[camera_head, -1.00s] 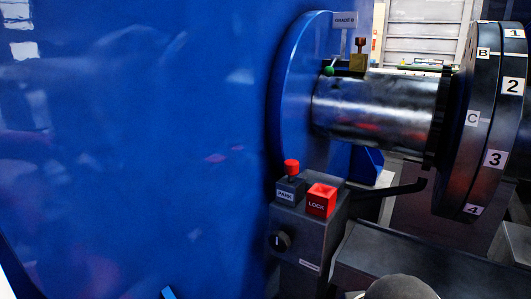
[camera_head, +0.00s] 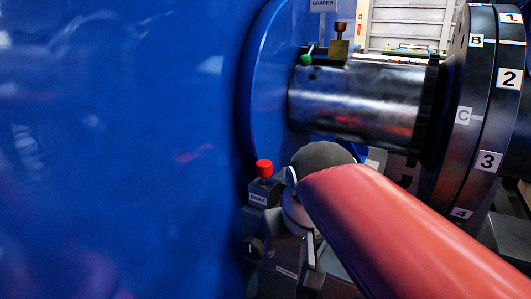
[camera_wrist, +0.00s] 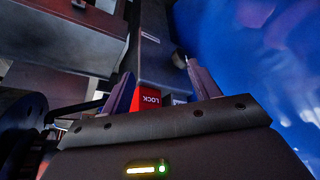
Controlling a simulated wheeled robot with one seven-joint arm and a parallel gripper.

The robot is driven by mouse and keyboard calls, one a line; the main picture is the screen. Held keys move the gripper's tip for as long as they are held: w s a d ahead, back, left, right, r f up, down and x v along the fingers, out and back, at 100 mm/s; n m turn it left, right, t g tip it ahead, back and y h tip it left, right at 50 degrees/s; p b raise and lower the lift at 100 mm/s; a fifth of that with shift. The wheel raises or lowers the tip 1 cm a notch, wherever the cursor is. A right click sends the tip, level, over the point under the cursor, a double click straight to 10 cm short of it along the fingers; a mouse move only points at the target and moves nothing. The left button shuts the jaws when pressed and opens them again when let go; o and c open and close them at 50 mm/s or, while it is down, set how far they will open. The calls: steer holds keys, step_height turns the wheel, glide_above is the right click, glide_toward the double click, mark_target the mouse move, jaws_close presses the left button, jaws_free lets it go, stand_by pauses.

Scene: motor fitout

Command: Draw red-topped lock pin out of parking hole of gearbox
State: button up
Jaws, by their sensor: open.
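The red-topped lock pin (camera_head: 264,168) stands upright in the block marked PARK (camera_head: 258,197) on the dark grey gearbox (camera_head: 285,262) in the head view. My gripper is open and empty; its fingers (camera_wrist: 160,68) are spread in the wrist view. The red LOCK block (camera_wrist: 151,98) shows between and beyond them. In the head view my arm and gripper are just right of the pin, apart from it, and cover the LOCK block. I cannot make out the pin in the wrist view.
A large blue housing (camera_head: 120,150) fills the left. A steel shaft (camera_head: 355,100) runs behind my arm to a numbered dark disc (camera_head: 498,110). A brass block with a brown-topped pin (camera_head: 339,42) and a green-tipped part (camera_head: 307,59) sit above the shaft.

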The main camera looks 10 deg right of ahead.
steer(key=w+r+b, duration=0.1)
steer(key=w+r, duration=0.6)
steer(key=w, duration=0.4)
step_height(320, 180, up, 3)
steer(key=g+b, duration=0.1)
steer(key=g, duration=0.1)
glide_above(264, 160)
steer(key=s, duration=0.3)
steer(key=shift+w+a, duration=0.1)
steer(key=shift+w, duration=0.15)
steer(key=shift+w+b+x, duration=0.15)
steer(key=shift+b+x, duration=0.35)
steer(key=shift+x, duration=1.4)
steer(key=shift+w+b+x, duration=0.1)
steer(key=shift+b+x, duration=0.35)
steer(key=shift+x, duration=1.5)
steer(key=shift+a, duration=0.1)
steer(key=shift+r, duration=0.1)
steer(key=c, duration=1.2)
steer(key=shift+r+p, duration=2.15)
steer(key=shift+p, duration=0.2)
steer(key=shift+r, duration=0.95)
